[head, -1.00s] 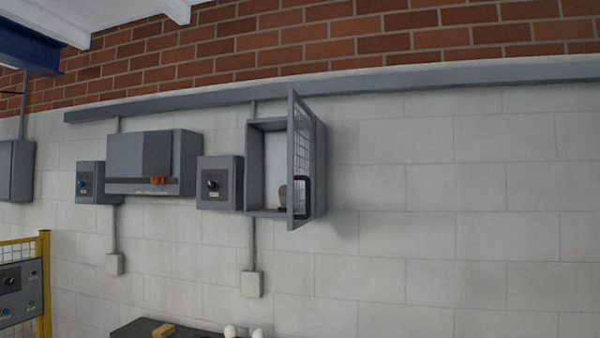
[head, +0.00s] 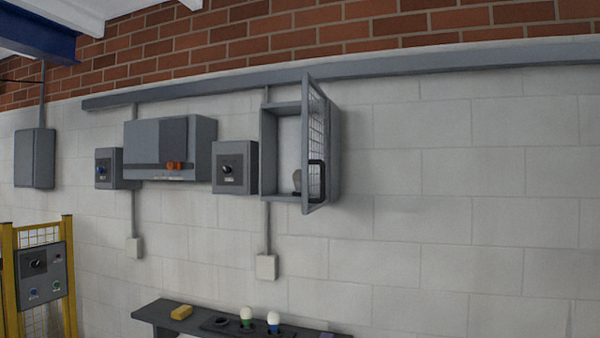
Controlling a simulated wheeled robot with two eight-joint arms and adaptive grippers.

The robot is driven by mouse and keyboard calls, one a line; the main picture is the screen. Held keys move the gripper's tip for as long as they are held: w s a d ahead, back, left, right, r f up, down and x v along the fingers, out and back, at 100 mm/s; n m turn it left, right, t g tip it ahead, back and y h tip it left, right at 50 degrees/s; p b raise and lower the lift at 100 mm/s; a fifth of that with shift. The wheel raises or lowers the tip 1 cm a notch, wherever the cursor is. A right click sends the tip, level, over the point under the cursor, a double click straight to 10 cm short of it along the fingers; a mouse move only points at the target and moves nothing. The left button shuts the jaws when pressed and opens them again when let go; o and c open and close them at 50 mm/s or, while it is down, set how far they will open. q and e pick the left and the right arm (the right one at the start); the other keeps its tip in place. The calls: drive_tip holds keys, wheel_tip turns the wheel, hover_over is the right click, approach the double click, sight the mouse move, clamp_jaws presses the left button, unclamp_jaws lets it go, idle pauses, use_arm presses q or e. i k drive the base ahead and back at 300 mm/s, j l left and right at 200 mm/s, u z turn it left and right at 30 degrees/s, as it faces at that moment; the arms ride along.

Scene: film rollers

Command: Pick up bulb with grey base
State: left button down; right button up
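Two white bulbs stand upright on the dark shelf (head: 160,316) at the bottom of the head view. One bulb (head: 246,314) has a green base and the other bulb (head: 273,318) has a blue base. A greyish bulb-like shape (head: 297,178) sits low inside the open wall box (head: 268,150). Its base is small and dark, and I cannot tell its colour for sure. The mesh door (head: 314,145) of this box stands open toward me. Neither of my grippers is in view.
A yellow block (head: 181,312) lies on the shelf left of the bulbs, beside a dark round holder (head: 215,323). Grey control boxes (head: 235,167) hang on the wall left of the open box. A yellow-framed fence panel (head: 42,270) stands at the lower left.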

sight(298, 175)
drive_tip(key=i+j+z, duration=0.1)
drive_tip(key=j, duration=0.25)
drive_tip(key=i+j+z, duration=0.1)
drive_tip(key=i+j, duration=0.2)
drive_tip(key=i+j+z, duration=0.1)
drive_tip(key=j, duration=0.3)
drive_tip(key=i+j+z, duration=0.1)
drive_tip(key=j, duration=0.25)
drive_tip(key=i+j+z, duration=0.1)
drive_tip(key=i+j, duration=0.15)
drive_tip(key=j, duration=0.15)
